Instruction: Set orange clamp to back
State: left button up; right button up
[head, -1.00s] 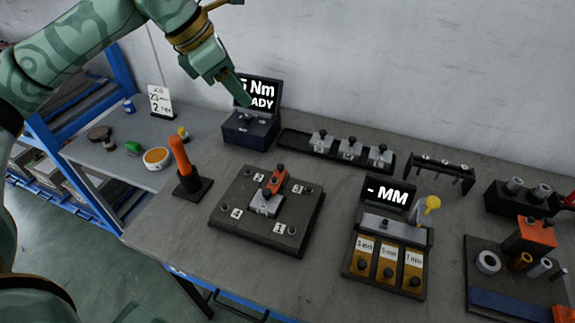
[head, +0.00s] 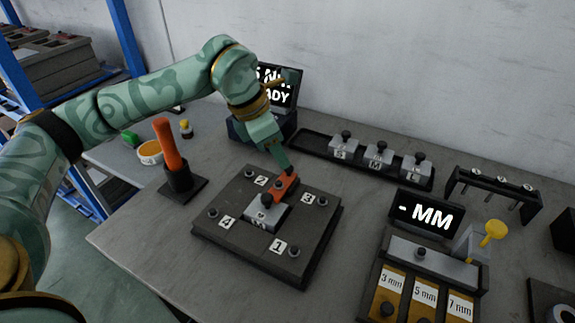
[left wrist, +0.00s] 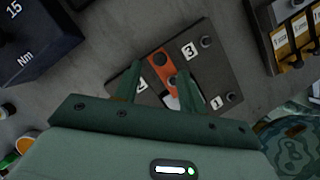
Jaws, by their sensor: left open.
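The orange clamp (head: 287,187) is a short bar with dark knobs, lying over the grey metal block (head: 263,217) on the dark square plate (head: 225,238). In the left wrist view the clamp (left wrist: 158,62) shows between my open fingers, partly overlapped by them. My left gripper (head: 285,170) is at the clamp's far end, pointing down; whether it touches the clamp cannot be told. It also shows in the left wrist view (left wrist: 158,76). The plate (left wrist: 222,75) has numbered labels and a bolt near each corner. My right gripper is not in view.
An orange-handled tool (head: 168,145) stands left of the plate. Behind are the torque display (head: 280,92) and a tray (head: 300,146) of metal blocks. The MM display (head: 425,215) and labelled drawers (head: 425,295) stand to the right. Bare table lies in front of the plate.

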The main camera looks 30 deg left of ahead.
pick_arm(q)
jog(key=b+x, duration=0.1)
jog(key=x, duration=0.3)
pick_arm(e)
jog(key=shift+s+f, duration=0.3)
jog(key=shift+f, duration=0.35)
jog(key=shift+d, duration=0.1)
